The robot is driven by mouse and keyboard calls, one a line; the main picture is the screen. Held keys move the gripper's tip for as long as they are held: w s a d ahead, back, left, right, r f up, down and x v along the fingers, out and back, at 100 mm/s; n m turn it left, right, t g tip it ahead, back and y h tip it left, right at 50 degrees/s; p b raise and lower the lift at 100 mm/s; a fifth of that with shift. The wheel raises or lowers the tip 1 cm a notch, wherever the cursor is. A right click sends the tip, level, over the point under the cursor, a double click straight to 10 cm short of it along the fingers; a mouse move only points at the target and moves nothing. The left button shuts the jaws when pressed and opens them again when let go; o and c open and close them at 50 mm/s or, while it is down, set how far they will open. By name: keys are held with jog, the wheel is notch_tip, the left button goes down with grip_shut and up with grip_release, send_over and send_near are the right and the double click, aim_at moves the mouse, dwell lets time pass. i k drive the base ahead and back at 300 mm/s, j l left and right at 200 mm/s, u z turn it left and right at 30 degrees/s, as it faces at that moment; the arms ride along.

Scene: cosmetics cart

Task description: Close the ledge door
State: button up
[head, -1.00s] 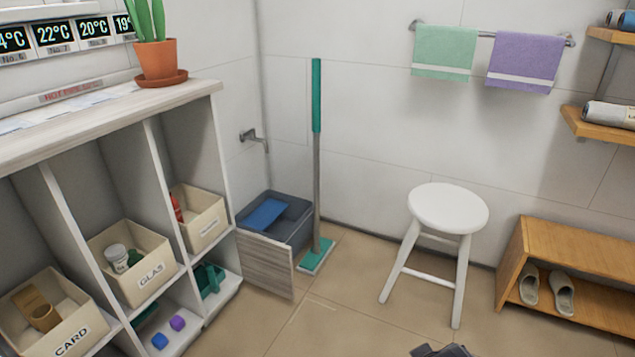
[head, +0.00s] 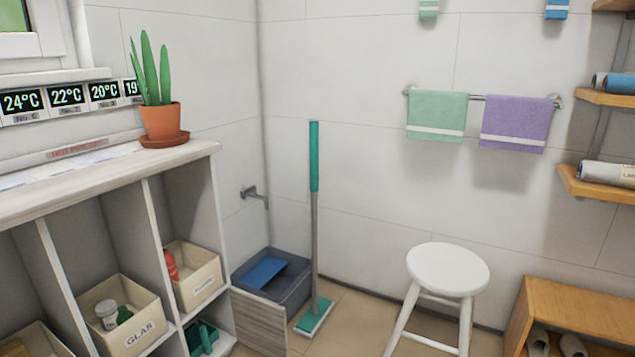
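The ledge door (head: 260,322), a grey wood-grain panel, stands open at the right end of the white ledge unit (head: 222,225). It sticks out from the unit's lower right compartment into the room, and its lower part is cut off by the picture's bottom edge. The compartment beside it is open to view, with a green caddy (head: 203,338) inside. My gripper is not in the head view.
A grey tub (head: 290,293) with a blue item stands behind the door, and a green mop (head: 314,230) leans close by. A white stool (head: 448,270) and a wooden shoe rack (head: 560,300) stand right. Some floor shows between door and stool.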

aim_at(260, 323)
jog(key=i+l+z, duration=0.1)
jog(key=l, duration=0.25)
jog(key=i+j, duration=0.2)
jog(key=i, duration=0.2)
jog(key=i+j, duration=0.2)
jog(key=i, duration=0.2)
jog(key=i+j+z, duration=0.1)
jog(key=i+j, duration=0.15)
jog(key=i, duration=0.15)
